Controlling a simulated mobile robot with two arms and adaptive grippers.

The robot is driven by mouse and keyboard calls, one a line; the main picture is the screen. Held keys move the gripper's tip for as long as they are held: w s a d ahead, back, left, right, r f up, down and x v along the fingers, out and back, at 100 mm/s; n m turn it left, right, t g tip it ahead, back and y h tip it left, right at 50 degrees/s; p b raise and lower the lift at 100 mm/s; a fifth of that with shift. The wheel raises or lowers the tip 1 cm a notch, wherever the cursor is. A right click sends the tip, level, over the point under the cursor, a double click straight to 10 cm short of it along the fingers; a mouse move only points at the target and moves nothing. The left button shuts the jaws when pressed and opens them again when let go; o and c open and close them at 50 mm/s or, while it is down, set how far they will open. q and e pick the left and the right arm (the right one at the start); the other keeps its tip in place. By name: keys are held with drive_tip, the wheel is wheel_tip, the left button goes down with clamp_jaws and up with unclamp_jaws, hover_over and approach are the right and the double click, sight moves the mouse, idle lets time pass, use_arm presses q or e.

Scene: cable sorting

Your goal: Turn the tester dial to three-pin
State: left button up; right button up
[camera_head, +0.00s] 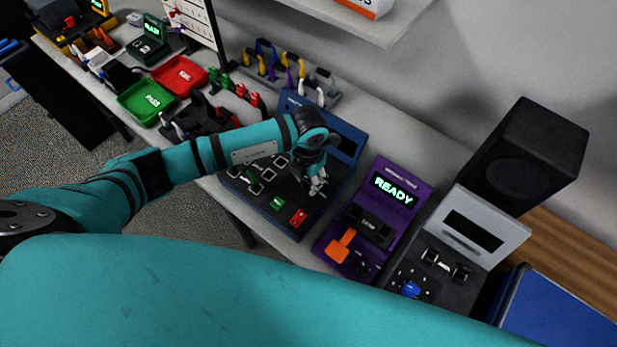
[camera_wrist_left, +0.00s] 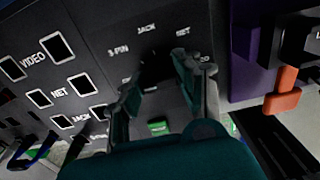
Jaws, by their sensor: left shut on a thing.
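The cable tester is a dark blue box (camera_head: 349,128) with a black panel in the head view, right of the middle. Its panel (camera_wrist_left: 115,40) fills much of the left wrist view, with the labels 3-PIN, JACK and NET around a dark dial (camera_wrist_left: 154,72). My left gripper (camera_head: 318,186) reaches down onto the panel. In the left wrist view its two fingers (camera_wrist_left: 158,88) stand on either side of the dial and are shut on it. The fingers and shadow hide much of the dial, so I cannot tell its setting. My right gripper is not in view.
A purple tester (camera_head: 403,168) reading READY, with an orange handle (camera_head: 341,246), stands close at the right. A grey tester (camera_head: 488,217) and a black speaker (camera_head: 526,150) stand beyond it. Green (camera_head: 133,105) and red (camera_head: 163,71) trays and cable racks lie left.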

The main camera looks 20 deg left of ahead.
use_arm(q)
drive_tip(key=shift+c, duration=0.6)
drive_tip(key=shift+f+m+b, duration=0.15)
drive_tip(key=shift+m+b, duration=0.55)
drive_tip(key=shift+b, duration=0.3)
drive_tip(key=m+b, duration=0.5)
drive_tip(key=b, duration=0.2)
drive_tip(key=shift+m+b, duration=1.25)
drive_tip(key=shift+m, duration=0.05)
drive_tip(key=shift+r, duration=0.2)
drive_tip(key=o, duration=1.2)
drive_tip(key=shift+c, duration=0.2)
drive_tip(key=shift+r, duration=0.1)
wheel_tip(320, 180, up, 12)
